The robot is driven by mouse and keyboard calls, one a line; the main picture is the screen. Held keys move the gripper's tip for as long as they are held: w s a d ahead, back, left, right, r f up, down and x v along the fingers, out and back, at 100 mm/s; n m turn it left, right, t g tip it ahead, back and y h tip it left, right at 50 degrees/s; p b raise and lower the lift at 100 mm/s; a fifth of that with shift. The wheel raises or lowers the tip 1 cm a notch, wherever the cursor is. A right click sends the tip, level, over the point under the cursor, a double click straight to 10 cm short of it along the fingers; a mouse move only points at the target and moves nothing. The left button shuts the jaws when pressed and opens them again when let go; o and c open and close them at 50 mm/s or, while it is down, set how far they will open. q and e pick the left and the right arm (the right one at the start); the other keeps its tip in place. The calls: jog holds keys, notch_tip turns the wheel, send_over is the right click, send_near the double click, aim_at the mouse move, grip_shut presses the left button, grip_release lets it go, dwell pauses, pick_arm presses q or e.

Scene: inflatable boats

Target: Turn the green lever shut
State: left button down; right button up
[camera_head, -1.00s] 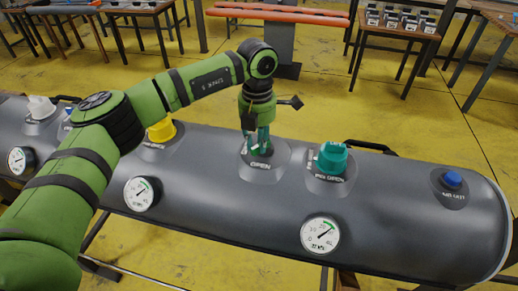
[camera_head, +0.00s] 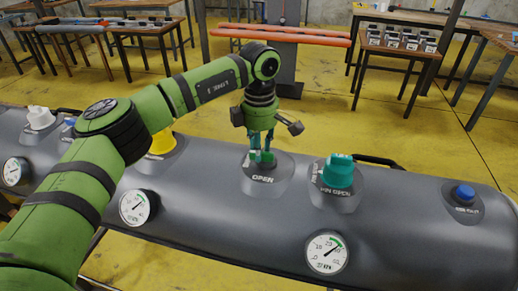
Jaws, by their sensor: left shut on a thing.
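My left gripper (camera_head: 262,150) points down at the grey tube from above, shut on the green lever (camera_head: 264,157). The lever sits on a raised round patch with the word OPEN (camera_head: 263,179) printed in front of it. The gripper's fingers and palm hide much of the lever, so its exact angle is hard to tell. My left arm comes in from the left and covers part of the tube. My right gripper is not in view.
The grey tube (camera_head: 230,212) spans the picture. A teal knob (camera_head: 338,171) stands right of the lever, with a black handle (camera_head: 377,161) behind it. A blue button (camera_head: 464,195), a yellow knob (camera_head: 161,143), a white knob (camera_head: 40,117) and dial gauges (camera_head: 327,254) are also on it.

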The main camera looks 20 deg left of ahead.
pick_arm(q)
jog(key=shift+w+m, duration=0.15)
jog(key=shift+m, duration=0.35)
jog(key=c, duration=1)
grip_release()
jog(key=shift+c, duration=0.2)
jog(key=shift+r, duration=0.15)
notch_tip(320, 180, up, 12)
